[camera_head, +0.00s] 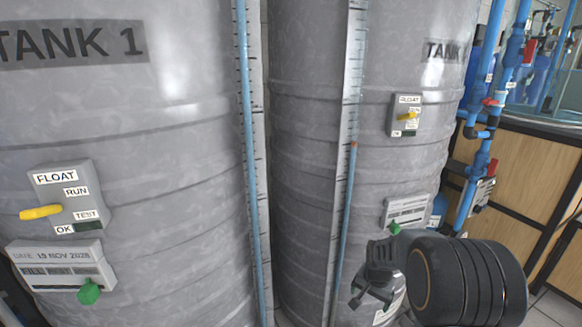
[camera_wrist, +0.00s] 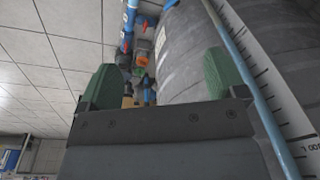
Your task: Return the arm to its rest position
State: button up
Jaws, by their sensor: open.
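My gripper (camera_head: 372,296) is at the lower right of the head view, in front of the right tank (camera_head: 305,150). Its jaws are open and nothing shows between them. In the wrist view its two green-padded fingers (camera_wrist: 158,80) stand wide apart, with a grey tank (camera_wrist: 195,60) and blue pipes beyond. My dark wrist and arm fill the lower right of the head view and cover the lower part of the right tank.
Tank 1 (camera_head: 150,150) fills the left, with a float box (camera_head: 66,196) and a green-knobbed label box (camera_head: 62,266). The right tank has a similar float box (camera_head: 406,115). Blue pipes (camera_head: 480,160) and wooden panels (camera_head: 527,170) stand at the right.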

jog(key=s+a+r+n+p, duration=0.2)
jog(key=s+r+p, duration=0.3)
jog(key=r, duration=0.6)
jog(key=s+a+r+n+t+p, duration=0.1)
jog(key=s+a+r+n+p, duration=0.1)
jog(key=s+r+p, duration=0.4)
jog(key=s+a+r+n+t+p, duration=0.1)
jog(key=s+a+r+n+p, duration=0.2)
jog(key=r, duration=1.4)
jog(key=s+p, duration=0.3)
jog(key=s, duration=0.1)
jog(key=shift+s, duration=0.15)
jog(key=shift+c, duration=0.3)
